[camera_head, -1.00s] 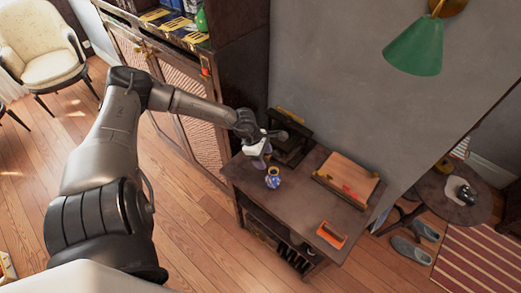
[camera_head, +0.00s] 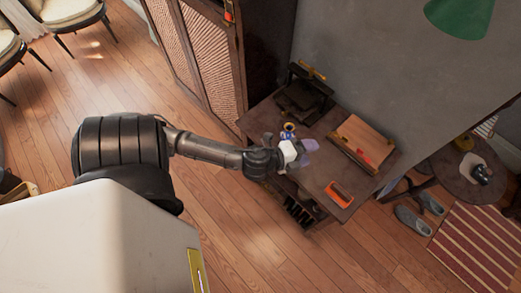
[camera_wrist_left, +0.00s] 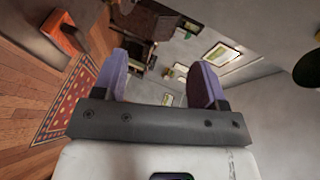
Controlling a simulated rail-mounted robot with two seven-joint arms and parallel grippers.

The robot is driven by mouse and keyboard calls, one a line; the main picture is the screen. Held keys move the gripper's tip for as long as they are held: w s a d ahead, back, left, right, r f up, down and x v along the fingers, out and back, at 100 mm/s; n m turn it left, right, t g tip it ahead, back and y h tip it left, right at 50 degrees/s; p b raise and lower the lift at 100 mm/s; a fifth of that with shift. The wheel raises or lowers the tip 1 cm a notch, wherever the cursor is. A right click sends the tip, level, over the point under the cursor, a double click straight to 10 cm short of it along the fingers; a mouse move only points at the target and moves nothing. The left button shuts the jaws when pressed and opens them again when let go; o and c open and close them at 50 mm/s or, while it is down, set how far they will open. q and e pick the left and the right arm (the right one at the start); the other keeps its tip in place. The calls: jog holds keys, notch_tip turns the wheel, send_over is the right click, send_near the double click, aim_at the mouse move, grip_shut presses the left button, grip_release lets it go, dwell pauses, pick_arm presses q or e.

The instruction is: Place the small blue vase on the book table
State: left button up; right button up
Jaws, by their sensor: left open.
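The small blue vase (camera_head: 289,128) stands upright near the front left edge of the dark wooden table (camera_head: 318,178), with some yellow on it. My left gripper (camera_head: 307,151) is over the table, just below and to the right of the vase in the head view. Its purple fingers are spread apart with nothing between them in the left wrist view (camera_wrist_left: 162,75). The vase does not show in the wrist view. I cannot tell for sure which table is the book table. My right gripper is not in view.
An orange tray (camera_head: 339,194), a slanted wooden board (camera_head: 362,143) and a dark stand (camera_head: 304,94) are on the dark table. A round table (camera_head: 462,182) stands at right, bearing a dark and white object. A tall cabinet (camera_head: 205,50) stands behind left.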

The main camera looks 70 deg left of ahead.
pick_arm(q)
jog(key=s+d+f+n+g, duration=0.3)
jog(key=s+d+n+g, duration=0.1)
jog(key=s+n, duration=0.3)
jog(key=s+d+f+n+g, duration=0.3)
jog(key=s+n+g, duration=0.4)
jog(key=s, duration=0.3)
jog(key=shift+d+f, duration=0.25)
jog(key=shift+d, duration=0.5)
